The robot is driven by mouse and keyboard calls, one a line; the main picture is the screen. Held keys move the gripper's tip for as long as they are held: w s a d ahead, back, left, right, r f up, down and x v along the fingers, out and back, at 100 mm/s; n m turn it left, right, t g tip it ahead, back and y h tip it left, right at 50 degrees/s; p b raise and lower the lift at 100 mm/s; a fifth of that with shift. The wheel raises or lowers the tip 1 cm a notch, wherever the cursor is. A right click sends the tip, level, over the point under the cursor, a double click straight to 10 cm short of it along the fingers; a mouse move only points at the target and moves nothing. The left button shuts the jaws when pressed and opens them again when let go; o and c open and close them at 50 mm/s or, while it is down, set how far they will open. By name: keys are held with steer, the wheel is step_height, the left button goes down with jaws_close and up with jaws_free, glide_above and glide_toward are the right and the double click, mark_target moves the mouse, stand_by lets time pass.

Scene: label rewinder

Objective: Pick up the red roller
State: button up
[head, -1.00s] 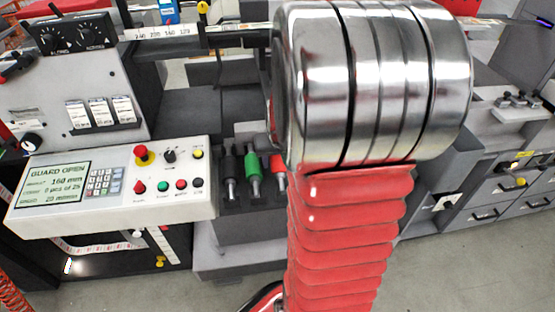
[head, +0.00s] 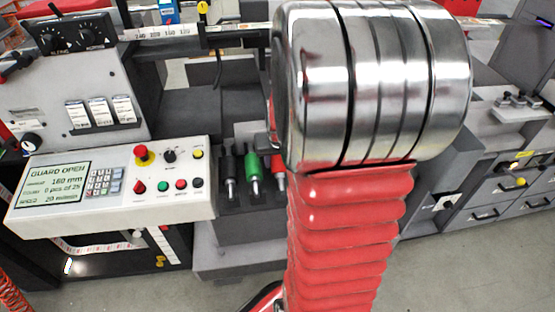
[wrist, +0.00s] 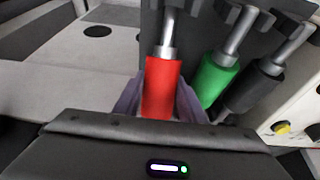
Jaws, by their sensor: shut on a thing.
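The red roller (wrist: 161,88) is in the middle of the wrist view, with its metal shaft end pointing up the picture. My gripper (wrist: 160,98) is shut on it, with a purplish-grey finger on each side of the red sleeve. The roller appears still at the rack (wrist: 207,28), beside the others. In the head view the red roller (head: 279,174) shows only in part; my arm hides the rest of it and most of my gripper. The green roller (head: 252,174) and the black roller (head: 229,174) rest to its left there.
The white control panel (head: 110,185), with a screen reading GUARD OPEN, stands left of the rack in the head view. In the wrist view the green (wrist: 220,75) and black rollers (wrist: 255,85) sit close on the right. A flat light surface (wrist: 95,70) lies left.

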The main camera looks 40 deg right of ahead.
jaws_close()
step_height(320, 180, up, 10)
steer(key=shift+r, duration=0.1)
stand_by(0.5)
stand_by(0.4)
